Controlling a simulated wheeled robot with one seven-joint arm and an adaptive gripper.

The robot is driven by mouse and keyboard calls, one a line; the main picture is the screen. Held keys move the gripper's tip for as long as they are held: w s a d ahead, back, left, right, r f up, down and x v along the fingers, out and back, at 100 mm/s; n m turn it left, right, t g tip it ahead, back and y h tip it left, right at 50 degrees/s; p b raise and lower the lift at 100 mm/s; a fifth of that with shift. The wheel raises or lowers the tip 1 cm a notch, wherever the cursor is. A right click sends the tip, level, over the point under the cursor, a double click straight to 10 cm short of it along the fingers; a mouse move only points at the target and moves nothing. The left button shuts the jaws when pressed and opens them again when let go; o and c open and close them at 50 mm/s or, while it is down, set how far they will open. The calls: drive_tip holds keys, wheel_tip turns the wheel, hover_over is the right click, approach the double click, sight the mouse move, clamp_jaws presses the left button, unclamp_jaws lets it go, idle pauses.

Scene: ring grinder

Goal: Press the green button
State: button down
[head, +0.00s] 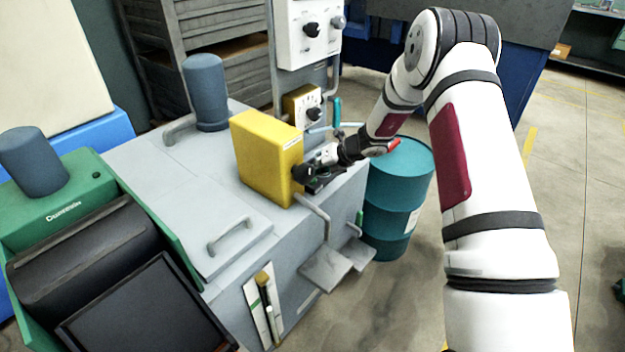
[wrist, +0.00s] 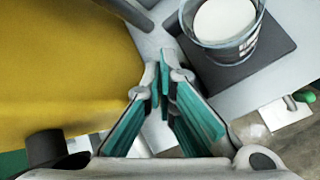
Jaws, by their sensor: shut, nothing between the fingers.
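No thing is clearly recognisable as the green button. A small green rounded part (wrist: 304,96) shows at the right edge of the wrist view, beside a pale plate. A small green part (head: 360,217) also shows on the machine's right side in the head view; I cannot tell whether either is the button. My gripper (wrist: 166,82) has its teal-padded fingers brought together, with nothing between them. In the head view it is partly hidden by the yellow box (head: 262,150) and my wrist. It is just right of the box, apart from both green parts.
The grey machine (head: 170,185) carries the yellow box with a black knob (head: 301,172). A clear cup with a white top (wrist: 226,22) stands close beyond my fingers. A white control panel (head: 305,38) rises behind. A teal drum (head: 398,190) stands right of the machine.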

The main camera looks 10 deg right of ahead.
drive_tip(key=shift+f+b, duration=0.3)
drive_tip(key=shift+f, duration=0.2)
idle(0.3)
drive_tip(key=shift+r, duration=0.1)
drive_tip(key=shift+r+p, duration=0.6)
drive_tip(key=shift+r, duration=0.3)
drive_tip(key=shift+r+p, duration=1.5)
drive_tip(key=shift+r, duration=1)
